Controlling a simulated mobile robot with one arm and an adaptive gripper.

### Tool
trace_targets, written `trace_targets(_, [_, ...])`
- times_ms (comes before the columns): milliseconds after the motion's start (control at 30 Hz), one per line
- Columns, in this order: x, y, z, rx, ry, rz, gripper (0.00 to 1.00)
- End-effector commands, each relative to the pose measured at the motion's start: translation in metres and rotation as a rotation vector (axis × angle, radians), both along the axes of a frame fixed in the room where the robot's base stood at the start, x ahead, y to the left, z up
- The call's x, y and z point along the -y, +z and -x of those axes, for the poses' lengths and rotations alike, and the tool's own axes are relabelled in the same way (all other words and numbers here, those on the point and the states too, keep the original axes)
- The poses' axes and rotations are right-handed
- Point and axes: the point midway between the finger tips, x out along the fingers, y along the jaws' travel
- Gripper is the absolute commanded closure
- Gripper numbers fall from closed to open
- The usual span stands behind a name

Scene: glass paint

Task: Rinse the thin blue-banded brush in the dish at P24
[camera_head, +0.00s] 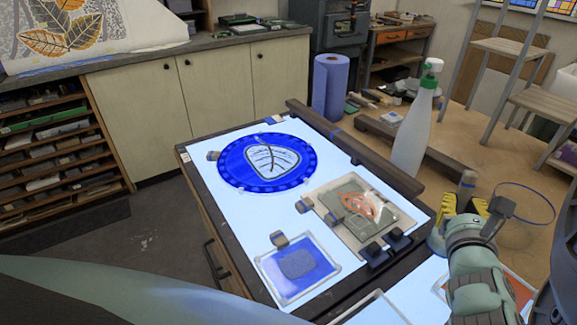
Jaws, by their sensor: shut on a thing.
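My gripper (461,206) is at the right, beyond the light table's near right corner, with yellow pads partly showing behind my wrist. The gripper is apart from the glass pieces on the light table.
The lit table (228,207) holds a round blue glass plate (235,165), a pane with an orange leaf (345,232) and a blue pane (275,270). A dark wooden bar (350,146) runs along its far edge. A spray bottle (414,130) and blue roll (329,85) stand beyond.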

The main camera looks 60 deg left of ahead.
Motion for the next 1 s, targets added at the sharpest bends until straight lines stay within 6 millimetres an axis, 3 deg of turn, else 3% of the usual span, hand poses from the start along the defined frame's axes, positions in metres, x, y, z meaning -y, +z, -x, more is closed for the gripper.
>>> trace_targets(200, [0.005,0.000,-0.008,0.000,-0.004,0.000,1.00])
trace_targets(633, [-0.002,-0.001,0.005,-0.001,-0.002,0.001,1.00])
trace_targets(1000, [0.004,0.002,-0.007,0.004,-0.001,0.000,1.00])
